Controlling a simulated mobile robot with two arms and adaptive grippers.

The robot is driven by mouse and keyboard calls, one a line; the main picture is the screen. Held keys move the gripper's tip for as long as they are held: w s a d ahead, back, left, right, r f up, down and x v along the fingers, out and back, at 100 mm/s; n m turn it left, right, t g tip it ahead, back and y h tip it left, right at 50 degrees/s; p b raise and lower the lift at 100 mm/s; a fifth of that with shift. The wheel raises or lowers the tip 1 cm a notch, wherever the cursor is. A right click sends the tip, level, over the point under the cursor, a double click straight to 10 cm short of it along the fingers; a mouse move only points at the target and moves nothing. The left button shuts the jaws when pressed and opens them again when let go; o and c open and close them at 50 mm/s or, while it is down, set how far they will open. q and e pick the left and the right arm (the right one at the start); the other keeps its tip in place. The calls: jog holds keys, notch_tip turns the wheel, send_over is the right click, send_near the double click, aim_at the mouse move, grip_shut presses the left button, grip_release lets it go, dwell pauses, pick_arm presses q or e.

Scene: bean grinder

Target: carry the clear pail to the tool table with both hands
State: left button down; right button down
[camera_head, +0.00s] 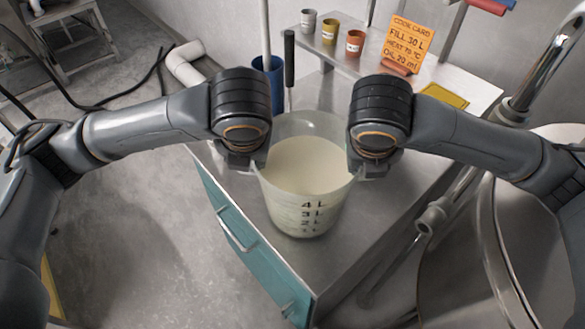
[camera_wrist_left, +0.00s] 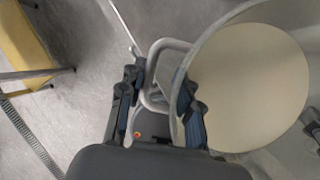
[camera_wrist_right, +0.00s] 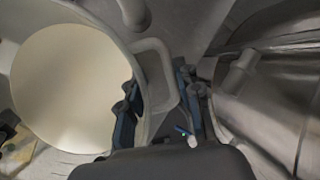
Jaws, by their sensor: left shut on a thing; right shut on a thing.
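The clear pail (camera_head: 305,212) holds a cream-coloured liquid and has volume marks on its front. It is upright over the steel top of a table with teal drawers (camera_head: 375,222); I cannot tell whether its base touches the top. My left gripper (camera_head: 248,165) is shut on the pail's left handle, a pale loop that shows in the left wrist view (camera_wrist_left: 156,70). My right gripper (camera_head: 372,168) is shut on the right handle, which shows in the right wrist view (camera_wrist_right: 160,68). The grippers partly hide both handles in the head view.
A large steel vessel (camera_head: 455,260) and pipes stand close on the right. Behind the pail are a blue container (camera_head: 267,85), several small cups (camera_head: 330,32), an orange card (camera_head: 408,42) and a yellow pad (camera_head: 444,96). Open floor (camera_head: 120,230) lies left of the table.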

pick_arm(q)
jog(key=shift+a+f, duration=0.25)
jog(key=shift+a, duration=0.2)
pick_arm(e)
jog(key=shift+w+d+f, duration=0.1)
jog(key=shift+d+f, duration=0.1)
jog(key=shift+d, duration=0.3)
pick_arm(q)
jog(key=c, duration=1.3)
grip_release()
jog(key=shift+f, duration=0.2)
pick_arm(e)
jog(key=c, duration=1.3)
grip_release()
jog(key=shift+f, duration=0.2)
pick_arm(q)
jog(key=o, duration=0.4)
jog(key=shift+s, duration=0.1)
jog(key=shift+c, duration=0.2)
pick_arm(e)
jog(key=o, duration=0.4)
jog(key=shift+a, duration=0.1)
jog(key=shift+c, duration=0.2)
pick_arm(q)
jog(key=shift+r, duration=0.1)
jog(key=shift+d+r, duration=0.1)
jog(key=shift+d, duration=0.05)
pick_arm(e)
jog(key=shift+a+r, duration=0.1)
jog(key=shift+r, duration=0.05)
